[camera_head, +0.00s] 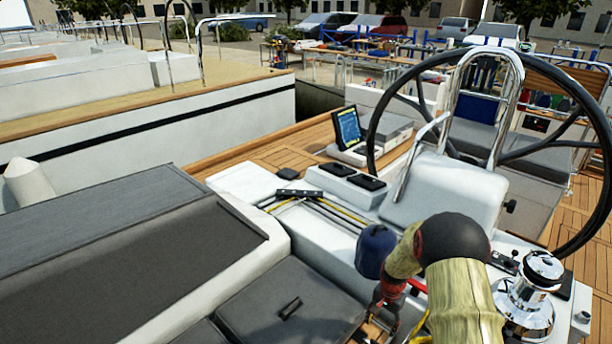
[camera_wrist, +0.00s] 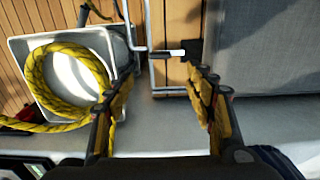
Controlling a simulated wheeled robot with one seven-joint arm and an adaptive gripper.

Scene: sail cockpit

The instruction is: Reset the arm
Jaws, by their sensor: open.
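My gripper (camera_wrist: 150,84) is in the wrist view with its two dark, yellow-padded fingers apart and nothing between them. Past the fingers are a pale ledge and a bent metal bar (camera_wrist: 150,68). A thin lever with a white end (camera_wrist: 170,53) lies ahead of the fingertips. In the head view my arm reaches down at the lower centre right, beside the white console (camera_head: 440,195). The fingertips cannot be made out clearly there.
A yellow rope coil (camera_wrist: 35,75) lies in a pale tray (camera_wrist: 116,45) left of the fingers. A grey cushion (camera_wrist: 265,50) is at right.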

